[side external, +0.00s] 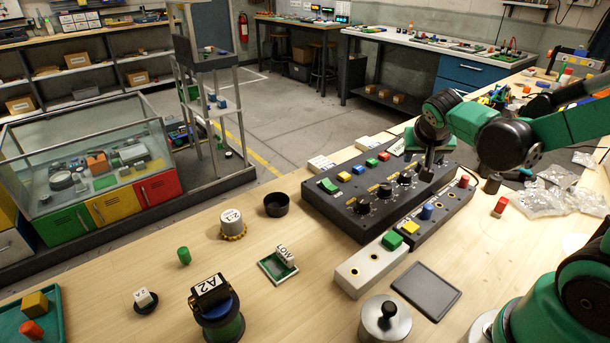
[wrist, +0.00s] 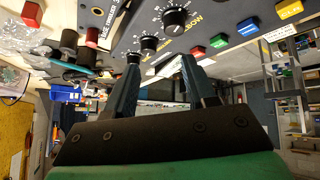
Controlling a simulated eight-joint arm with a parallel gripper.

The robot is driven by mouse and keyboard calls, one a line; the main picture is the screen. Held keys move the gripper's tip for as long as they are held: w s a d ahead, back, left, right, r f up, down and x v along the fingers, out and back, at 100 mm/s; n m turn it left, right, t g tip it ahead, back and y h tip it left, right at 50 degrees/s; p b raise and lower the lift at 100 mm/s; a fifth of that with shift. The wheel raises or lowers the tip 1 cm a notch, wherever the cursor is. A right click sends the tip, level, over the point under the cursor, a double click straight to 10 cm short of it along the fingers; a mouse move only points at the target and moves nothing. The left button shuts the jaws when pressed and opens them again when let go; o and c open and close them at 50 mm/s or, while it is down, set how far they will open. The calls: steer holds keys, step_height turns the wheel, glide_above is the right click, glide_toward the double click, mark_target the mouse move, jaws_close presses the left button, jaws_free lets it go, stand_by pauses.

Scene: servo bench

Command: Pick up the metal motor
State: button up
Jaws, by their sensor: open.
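No part is plainly marked as the metal motor. A grey cylinder labelled 2:1 (side external: 232,222) stands on a yellow toothed base on the bench. A small dark cylinder (side external: 493,183) stands right of the control box, and I cannot tell if either is the motor. My gripper (side external: 428,172) is above the right part of the black control box (side external: 340,205) in the side view. In the wrist view, my gripper's fingers (wrist: 160,66) are apart with nothing between them. The box's knobs (wrist: 175,18) show beyond the fingers, and the picture appears upside down.
A grey button strip (side external: 365,272) lies in front of the box. A silver knobbed lid (side external: 385,318), black pad (side external: 427,290), A2 unit (side external: 215,308) and black cup (side external: 276,204) stand nearby. Clear bags (side external: 560,197) lie right.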

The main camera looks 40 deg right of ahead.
steer(key=s+d+f+m+g+h, duration=0.25)
steer(key=d+m, duration=0.25)
steer(key=d, duration=0.3)
steer(key=m+g+h, duration=0.3)
steer(key=m+g, duration=0.1)
steer(key=m, duration=0.2)
glide_toward(494, 182)
steer(key=d, duration=0.4)
steer(key=shift+r, duration=0.25)
steer(key=shift+x, duration=2.7)
steer(key=shift+s, duration=0.1)
jaws_close()
